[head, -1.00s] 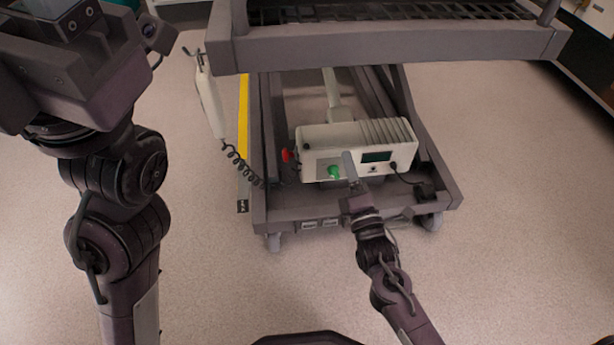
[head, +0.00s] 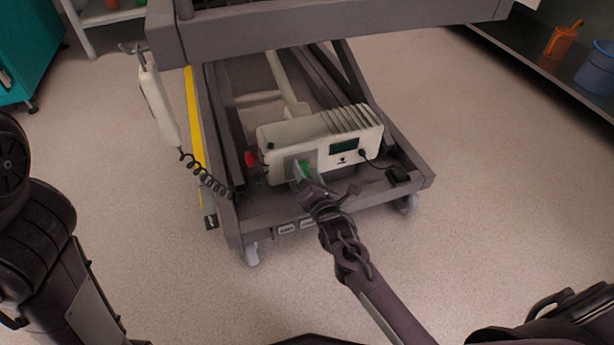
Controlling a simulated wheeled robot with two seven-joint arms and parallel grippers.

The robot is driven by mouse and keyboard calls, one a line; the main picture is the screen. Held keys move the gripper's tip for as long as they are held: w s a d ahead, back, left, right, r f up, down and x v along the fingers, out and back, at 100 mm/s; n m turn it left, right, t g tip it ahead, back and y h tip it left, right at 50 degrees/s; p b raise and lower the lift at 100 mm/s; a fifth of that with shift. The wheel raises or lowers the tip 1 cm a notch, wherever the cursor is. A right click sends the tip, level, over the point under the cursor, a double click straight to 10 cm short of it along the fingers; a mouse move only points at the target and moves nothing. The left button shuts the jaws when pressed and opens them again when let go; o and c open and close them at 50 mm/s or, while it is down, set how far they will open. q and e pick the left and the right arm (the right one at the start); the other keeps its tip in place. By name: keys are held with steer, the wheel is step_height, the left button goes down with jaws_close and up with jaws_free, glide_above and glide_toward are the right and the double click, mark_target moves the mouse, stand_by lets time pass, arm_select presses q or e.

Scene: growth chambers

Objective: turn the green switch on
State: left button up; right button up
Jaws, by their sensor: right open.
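The green switch (head: 305,169) is on the front face of a white control box (head: 275,170), which sits low on the grey wheeled frame. My right gripper (head: 300,172) is at the switch, its fingers by the green knob and partly covering it. It is open; I cannot tell whether it touches the switch. The switch's exact angle is hard to make out behind the fingers. My left arm shows at the left edge, but its gripper is out of the picture.
A red knob (head: 251,159) is at the box's left side. A white handset (head: 160,108) with a coiled cable hangs at the frame's left. The frame's upper beam (head: 330,32) spans above the box. A shelf with an orange jug (head: 562,42) and a blue bucket (head: 598,68) is at right. The floor in front is clear.

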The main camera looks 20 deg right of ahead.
steer(key=c, duration=1)
